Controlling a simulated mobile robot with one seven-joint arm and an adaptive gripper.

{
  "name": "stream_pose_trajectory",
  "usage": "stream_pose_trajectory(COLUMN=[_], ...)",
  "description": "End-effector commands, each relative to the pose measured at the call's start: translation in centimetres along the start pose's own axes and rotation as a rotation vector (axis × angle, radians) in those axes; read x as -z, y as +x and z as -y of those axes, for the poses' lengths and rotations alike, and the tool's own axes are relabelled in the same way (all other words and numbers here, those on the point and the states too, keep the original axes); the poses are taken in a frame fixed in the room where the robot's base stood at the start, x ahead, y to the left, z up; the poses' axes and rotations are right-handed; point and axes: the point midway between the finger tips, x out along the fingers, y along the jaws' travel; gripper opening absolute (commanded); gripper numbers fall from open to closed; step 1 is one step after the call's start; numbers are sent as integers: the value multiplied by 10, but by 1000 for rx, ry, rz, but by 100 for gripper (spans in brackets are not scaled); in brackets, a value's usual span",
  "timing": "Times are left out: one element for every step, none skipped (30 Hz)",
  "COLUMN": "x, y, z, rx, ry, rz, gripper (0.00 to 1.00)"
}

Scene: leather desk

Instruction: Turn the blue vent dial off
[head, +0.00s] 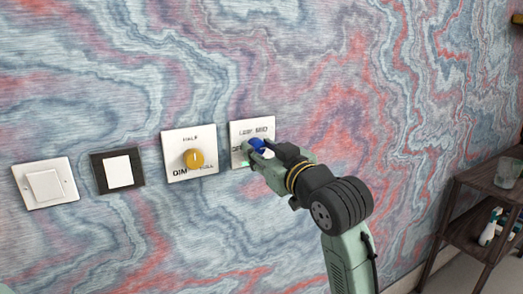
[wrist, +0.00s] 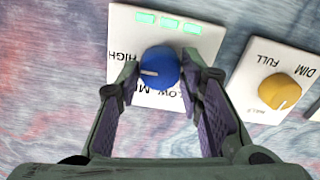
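The blue vent dial (head: 257,144) sits on a white plate (head: 238,131) on the wall, marked LOW and MED along the top in the head view. In the wrist view, where the lettering is upside down, the dial (wrist: 160,66) shows a white pointer line towards the HIGH mark. Several green lights (wrist: 172,22) glow along the plate's edge. My gripper (head: 258,151) is at the plate, with one finger on each side of the dial; both fingers show in the wrist view (wrist: 161,75). They lie very close to the dial's sides, but I cannot tell whether they touch it. My fingers hide part of the lettering.
A yellow dial (head: 194,158) on a white plate marked HALF, DIM and FULL is just left. Further left are a black-framed switch (head: 119,171) and a white switch (head: 45,185). A dark shelf (head: 480,190) with a glass (head: 508,172) stands at the right.

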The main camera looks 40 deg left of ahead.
Motion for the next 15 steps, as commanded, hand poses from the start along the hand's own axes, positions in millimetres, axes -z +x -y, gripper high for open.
stream_pose_trajectory(x=[0,0,0,0,0,0,0,0,0,0,0,0,0,0,0], y=[0,0,0,0,0,0,0,0,0,0,0,0,0,0,0], z=[0,0,0,0,0,0,0,0,0,0,0,0,0,0,0], rx=[0,0,0,0,0,0,0,0,0,0,0,0,0,0,0], ry=[0,0,0,0,0,0,0,0,0,0,0,0,0,-1,-3], rz=[0,0,0,0,0,0,0,0,0,0,0,0,0,0,0], gripper=[29,27,24,22,20,17,15,13,11,9,7,5,5,5,5])
